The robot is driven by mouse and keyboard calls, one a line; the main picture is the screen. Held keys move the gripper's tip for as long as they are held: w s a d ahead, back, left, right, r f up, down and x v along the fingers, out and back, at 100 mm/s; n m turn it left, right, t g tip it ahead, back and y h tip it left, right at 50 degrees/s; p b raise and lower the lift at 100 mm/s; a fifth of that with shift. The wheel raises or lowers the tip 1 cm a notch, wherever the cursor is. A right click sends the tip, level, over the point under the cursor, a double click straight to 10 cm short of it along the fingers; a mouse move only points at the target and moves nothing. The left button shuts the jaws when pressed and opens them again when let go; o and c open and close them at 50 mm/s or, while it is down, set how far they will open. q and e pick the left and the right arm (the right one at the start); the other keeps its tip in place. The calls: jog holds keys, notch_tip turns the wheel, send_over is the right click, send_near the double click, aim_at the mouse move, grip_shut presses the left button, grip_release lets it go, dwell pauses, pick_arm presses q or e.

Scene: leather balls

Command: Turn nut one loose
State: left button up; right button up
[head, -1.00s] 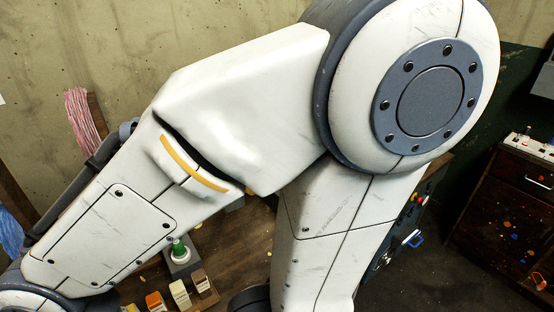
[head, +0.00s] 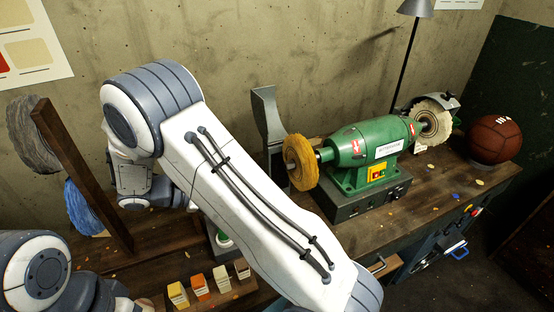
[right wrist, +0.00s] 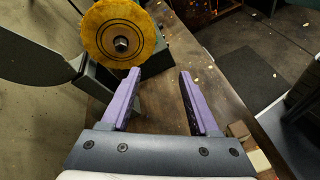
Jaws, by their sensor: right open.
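The buffing machine (head: 365,155) is green and stands on the bench. Its yellow buffing wheel (head: 301,162) is on its left end. In the right wrist view the yellow wheel (right wrist: 110,32) is at the top, left of centre. A small dark nut on a shaft end (right wrist: 121,44) sits at its middle. My right gripper (right wrist: 160,76) has purple fingers spread apart with nothing between them. The wheel and nut lie beyond the fingertips, up and to the left, apart from them. In the head view my right arm hides part of the bench. My left gripper is not seen.
A white buffing wheel (head: 431,120) is on the machine's other end. A brown leather ball (head: 494,139) rests at the bench's right end. A grey upright bracket (head: 267,118) stands behind the yellow wheel. Small coloured blocks (head: 200,287) and a wooden post (head: 82,165) are at left.

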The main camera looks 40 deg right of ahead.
aim_at(285, 166)
jog(key=w+d+h+p, duration=0.1)
jog(key=d, duration=0.3)
jog(key=d+f+h+p, duration=0.1)
jog(key=d+h+p, duration=0.1)
jog(key=d, duration=0.3)
jog(key=w+d+h+p, duration=0.1)
jog(key=d+p, duration=0.1)
jog(key=d, duration=0.3)
jog(key=shift+w+d+f+n, duration=0.2)
jog(key=shift+w+n, duration=0.15)
jog(key=shift+n, duration=0.05)
jog(key=shift+s+d+f, duration=0.1)
jog(key=shift+d, duration=0.35)
grip_shut()
